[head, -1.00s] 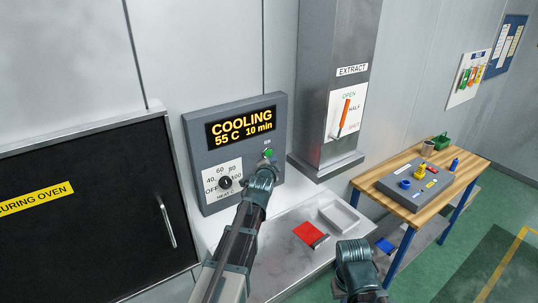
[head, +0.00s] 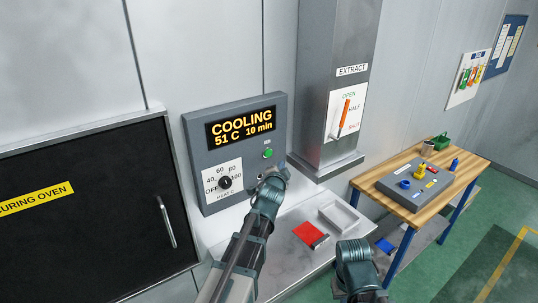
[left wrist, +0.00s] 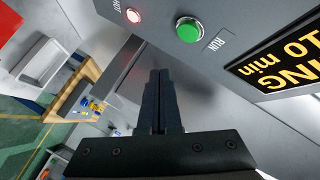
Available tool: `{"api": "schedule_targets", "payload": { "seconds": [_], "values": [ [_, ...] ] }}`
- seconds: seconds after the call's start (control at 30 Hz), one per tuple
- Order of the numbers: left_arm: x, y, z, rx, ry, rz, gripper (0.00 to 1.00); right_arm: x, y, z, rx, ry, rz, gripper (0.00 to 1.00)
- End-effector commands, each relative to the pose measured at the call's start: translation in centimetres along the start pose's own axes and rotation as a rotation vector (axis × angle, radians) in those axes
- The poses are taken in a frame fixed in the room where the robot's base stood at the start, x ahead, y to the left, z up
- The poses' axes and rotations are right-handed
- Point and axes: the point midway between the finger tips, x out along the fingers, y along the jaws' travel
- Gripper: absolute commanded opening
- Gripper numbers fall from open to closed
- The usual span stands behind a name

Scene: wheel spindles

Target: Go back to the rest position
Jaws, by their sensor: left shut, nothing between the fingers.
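My left gripper (head: 274,174) is shut and empty, in front of the lower right edge of the oven's control panel (head: 197,140). In the left wrist view its closed fingers (left wrist: 159,88) point toward the panel, below the green RUN button (left wrist: 188,30) and apart from it. The green button (head: 267,153) shows uncovered in the head view. The panel display (head: 242,127) reads COOLING, 51 C, 10 min. The heat dial (head: 225,183) sits at its lower left. My right arm (head: 356,265) shows at the bottom; its fingers are not visible.
The black curing oven door (head: 85,220) is closed at left. A steel shelf (head: 283,262) holds a red item (head: 307,232) and a white tray (head: 340,216). The extract duct (head: 330,90) has an orange lever (head: 345,112). A wooden bench (head: 412,214) stands right.

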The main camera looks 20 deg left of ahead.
Motion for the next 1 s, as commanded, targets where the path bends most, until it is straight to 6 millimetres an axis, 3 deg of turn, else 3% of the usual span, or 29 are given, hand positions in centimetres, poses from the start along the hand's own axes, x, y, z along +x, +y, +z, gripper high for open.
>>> {"api": "schedule_targets", "payload": {
  "seconds": [0.33,0.47,0.57,0.67,0.8,1.0],
  "values": [
    [0.0,0.1,0.0,-0.001,-0.001,0.001,0.0,0.1,0.0,0.0,0.0,0.0,0.0,0.0],
    [-0.5,2.9,0.7,-0.036,-0.035,0.052,0.0,1.3,-0.1,-0.1,0.0,0.0,0.0,0.0],
    [-1.9,8.2,2.0,-0.11,-0.117,0.157,0.0,3.3,-0.3,-0.2,-0.002,0.0,0.0,0.0],
    [-4.3,15.0,3.7,-0.202,-0.24,0.295,0.0,5.6,-0.5,-0.3,-0.003,0.001,0.001,0.0],
    [-9.2,23.8,5.9,-0.306,-0.438,0.48,0.0,8.6,-0.8,-0.5,-0.005,0.001,0.002,0.0],
    [-18.0,33.6,8.9,-0.385,-0.74,0.695,0.0,12.4,-1.1,-0.8,-0.008,0.002,0.002,0.0]
  ]
}}
